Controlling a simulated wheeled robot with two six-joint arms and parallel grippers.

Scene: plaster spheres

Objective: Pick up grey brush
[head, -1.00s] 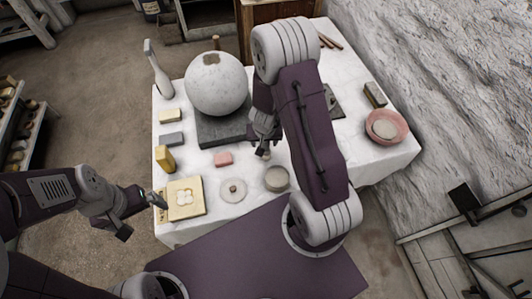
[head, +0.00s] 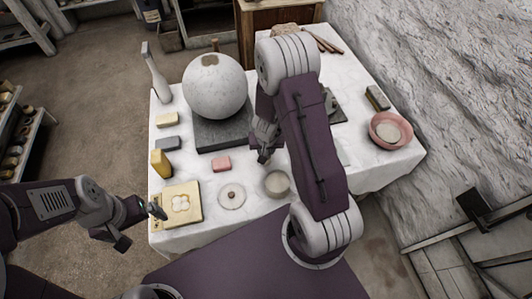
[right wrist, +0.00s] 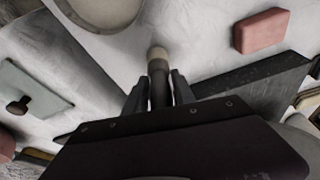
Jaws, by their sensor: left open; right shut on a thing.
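The grey brush (right wrist: 158,68) shows in the right wrist view as a dark grey handle with a pale end. My right gripper (right wrist: 159,92) is shut on its handle, with one finger on each side. In the head view my right gripper (head: 264,152) is over the table, in front of the dark slab, and the brush is hard to make out there. My left gripper (head: 157,210) is open and empty at the table's front left corner, beside the cream square board.
A large plaster sphere (head: 215,86) stands on a dark slab (head: 222,136). Near my right gripper are a pink block (head: 221,163), a round grey pot (head: 277,184) and a white disc (head: 232,196). A pink bowl (head: 408,128) stands at the right edge.

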